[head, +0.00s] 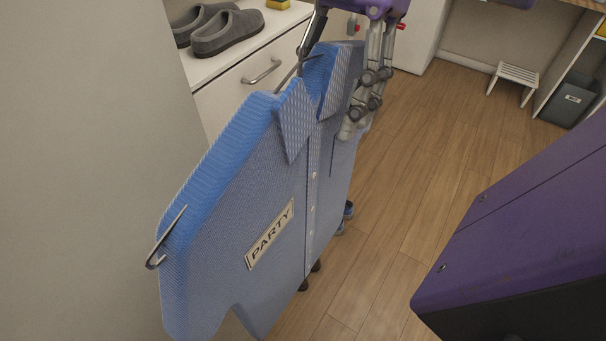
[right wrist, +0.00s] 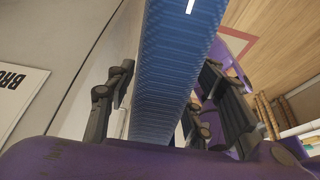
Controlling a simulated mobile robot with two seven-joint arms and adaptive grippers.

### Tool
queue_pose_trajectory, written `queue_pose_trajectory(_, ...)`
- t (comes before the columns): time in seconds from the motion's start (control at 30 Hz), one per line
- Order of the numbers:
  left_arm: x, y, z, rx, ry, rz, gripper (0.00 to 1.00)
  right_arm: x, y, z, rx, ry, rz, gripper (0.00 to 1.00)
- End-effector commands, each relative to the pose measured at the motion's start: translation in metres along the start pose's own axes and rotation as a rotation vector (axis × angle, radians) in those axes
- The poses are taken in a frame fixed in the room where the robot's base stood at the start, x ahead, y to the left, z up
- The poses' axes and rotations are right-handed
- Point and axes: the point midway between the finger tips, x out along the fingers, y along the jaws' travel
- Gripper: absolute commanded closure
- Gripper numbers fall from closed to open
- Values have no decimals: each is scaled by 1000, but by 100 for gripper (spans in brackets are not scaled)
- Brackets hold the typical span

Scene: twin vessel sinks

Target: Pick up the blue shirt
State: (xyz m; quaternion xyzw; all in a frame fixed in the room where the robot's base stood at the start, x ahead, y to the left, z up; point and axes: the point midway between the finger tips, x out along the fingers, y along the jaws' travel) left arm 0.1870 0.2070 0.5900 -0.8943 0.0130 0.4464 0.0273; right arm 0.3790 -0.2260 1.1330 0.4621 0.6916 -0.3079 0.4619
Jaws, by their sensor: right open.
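The blue shirt (head: 240,170), stiff and board-like, hangs upright on a hanger whose metal end sticks out at its lower left. It has a collar, buttons and a "PARTY" label (head: 270,234). My right gripper (head: 335,88) is at the shirt's upper right shoulder, one finger in front of it and the other partly hidden behind. In the right wrist view, the blue shirt (right wrist: 170,75) runs edge-on between the fingers of my open right gripper (right wrist: 163,85). Whether the fingers touch the cloth is not clear. My left gripper is not in view.
A white drawer cabinet (head: 225,100) stands behind the shirt with grey slippers (head: 228,33) on top. A white stool (head: 514,80) and a dark bin (head: 568,100) stand at the back right. Open wooden floor (head: 425,190) lies right of the shirt. A plain wall borders the left.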

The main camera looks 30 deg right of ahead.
Motion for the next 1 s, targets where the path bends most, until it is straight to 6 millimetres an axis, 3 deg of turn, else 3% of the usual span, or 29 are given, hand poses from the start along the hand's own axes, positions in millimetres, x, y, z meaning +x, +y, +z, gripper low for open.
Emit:
queue_pose_trajectory(0.03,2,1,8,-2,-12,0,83,12,0,1,2,2,-6,52)
queue_pose_trajectory(0.2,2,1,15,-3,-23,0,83,27,0,0,1,0,-2,52)
queue_pose_trajectory(0.47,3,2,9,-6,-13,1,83,27,0,0,1,-1,0,53)
queue_pose_trajectory(0.8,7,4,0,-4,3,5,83,27,0,0,1,-1,0,98)
queue_pose_trajectory(1.0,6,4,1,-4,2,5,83,27,0,0,1,-1,0,100)
